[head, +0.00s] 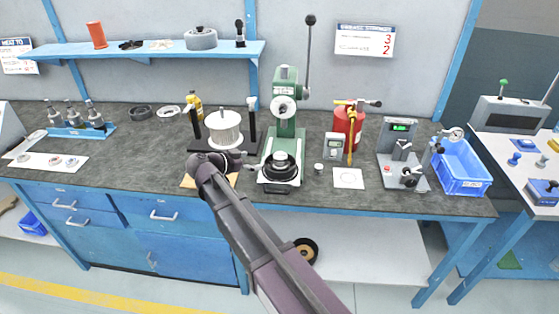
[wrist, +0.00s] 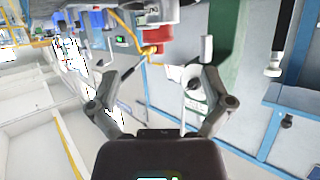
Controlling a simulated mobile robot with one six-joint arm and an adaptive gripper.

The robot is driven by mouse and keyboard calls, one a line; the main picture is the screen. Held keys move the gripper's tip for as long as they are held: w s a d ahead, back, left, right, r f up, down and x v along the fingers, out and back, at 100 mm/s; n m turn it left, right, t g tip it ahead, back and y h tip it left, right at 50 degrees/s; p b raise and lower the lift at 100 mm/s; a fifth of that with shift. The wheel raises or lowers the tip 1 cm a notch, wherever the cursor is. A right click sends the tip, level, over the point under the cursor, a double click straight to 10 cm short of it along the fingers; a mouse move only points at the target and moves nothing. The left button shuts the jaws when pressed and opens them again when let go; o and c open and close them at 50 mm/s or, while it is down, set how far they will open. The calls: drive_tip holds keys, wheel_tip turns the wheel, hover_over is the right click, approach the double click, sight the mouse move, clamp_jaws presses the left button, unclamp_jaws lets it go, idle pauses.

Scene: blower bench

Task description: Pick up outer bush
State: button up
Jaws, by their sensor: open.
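I cannot tell for certain which part is the outer bush. Small ring-like parts lie on a white card (head: 55,162) at the left of the bench; a dark ring (head: 140,112) and a pale ring (head: 168,111) lie further back. A small pale cylinder (head: 318,168) stands right of the green press (head: 285,135). My gripper (head: 243,160) is above the bench front, left of the press base, with its fingers hard to make out. In the wrist view my gripper (wrist: 161,76) has its fingers spread, with nothing seen between them.
A white cylindrical part (head: 224,130) on a dark stand is just behind my gripper. The press lever rises high. A red extinguisher (head: 348,125), a grey gauge fixture (head: 400,150) and a blue crate (head: 462,170) stand to the right. A blue shelf (head: 150,52) hangs above.

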drive_tip(key=b, duration=0.3)
approach(282, 155)
drive_tip(key=shift+w+d+f, duration=0.85)
drive_tip(key=shift+d+f, duration=0.15)
drive_tip(key=shift+f, duration=0.1)
drive_tip(key=shift+w+d, duration=0.3)
drive_tip(key=shift+d, duration=0.05)
drive_tip(key=shift+w+f, duration=0.1)
drive_tip(key=shift+r+b+x, duration=0.2)
drive_tip(key=shift+b+x, duration=0.45)
drive_tip(key=shift+x, duration=1.9)
drive_tip(key=shift+w, duration=0.1)
drive_tip(key=c, duration=1.3)
drive_tip(key=shift+r, duration=0.25)
